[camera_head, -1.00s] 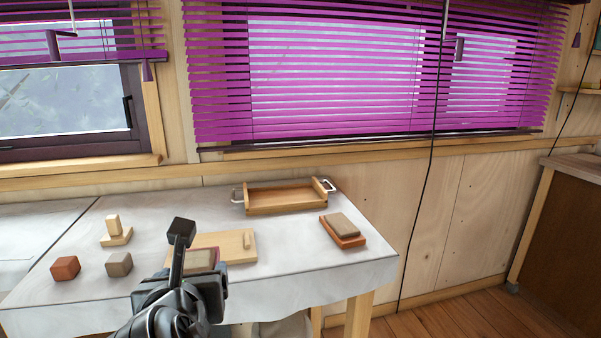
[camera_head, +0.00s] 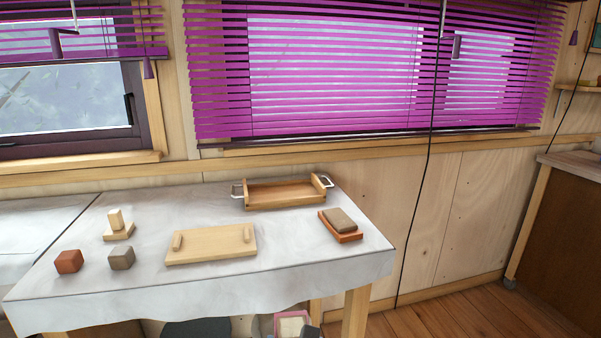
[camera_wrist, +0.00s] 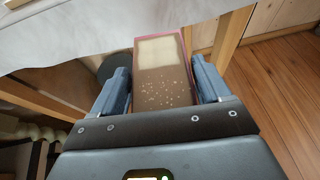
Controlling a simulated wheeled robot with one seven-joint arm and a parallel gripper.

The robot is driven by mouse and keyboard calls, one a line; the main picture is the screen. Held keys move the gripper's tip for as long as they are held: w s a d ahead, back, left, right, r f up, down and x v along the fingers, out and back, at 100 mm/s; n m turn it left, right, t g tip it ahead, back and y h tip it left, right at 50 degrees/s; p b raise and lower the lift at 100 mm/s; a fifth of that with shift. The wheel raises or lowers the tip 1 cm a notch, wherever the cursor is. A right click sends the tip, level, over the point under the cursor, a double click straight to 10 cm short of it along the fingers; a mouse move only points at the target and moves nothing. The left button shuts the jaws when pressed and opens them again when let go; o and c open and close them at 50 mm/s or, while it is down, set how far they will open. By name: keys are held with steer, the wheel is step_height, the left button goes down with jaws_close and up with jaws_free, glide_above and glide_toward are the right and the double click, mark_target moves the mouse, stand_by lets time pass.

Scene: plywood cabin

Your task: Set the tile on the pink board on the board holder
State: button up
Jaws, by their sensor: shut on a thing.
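My gripper (camera_wrist: 162,88) is shut on the tile (camera_wrist: 160,92), with one finger at each long side in the wrist view. The tile's face is brown and speckled, with a cream patch at its far end. The pink board (camera_wrist: 182,42) shows as a pink rim around it; I cannot tell how the fingers bear on board and tile. In the head view the pink board (camera_head: 278,322) shows low at the bottom edge, in front of the table and below its top. The board holder, seemingly the pale wooden plate with two upright pegs (camera_head: 212,246), lies bare on the table.
A wooden tray with metal handles (camera_head: 250,204) stands at the table's back. A brown tile (camera_head: 340,219) lies on an orange-red board (camera_head: 347,238) at right. A red block (camera_head: 68,261), grey block (camera_head: 121,258) and pale stacked blocks (camera_head: 118,233) stand left. The table's front edge (camera_head: 215,300) hangs with cloth.

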steer(key=s+d+f, duration=0.4)
steer(key=d+f, duration=0.3)
steer(key=d, duration=0.4)
steer(key=s+d+f+m+h, duration=0.1)
steer(key=s+d+f, duration=0.3)
steer(key=d+f, duration=0.3)
steer(key=d, duration=0.4)
steer(key=shift+d+f, duration=0.25)
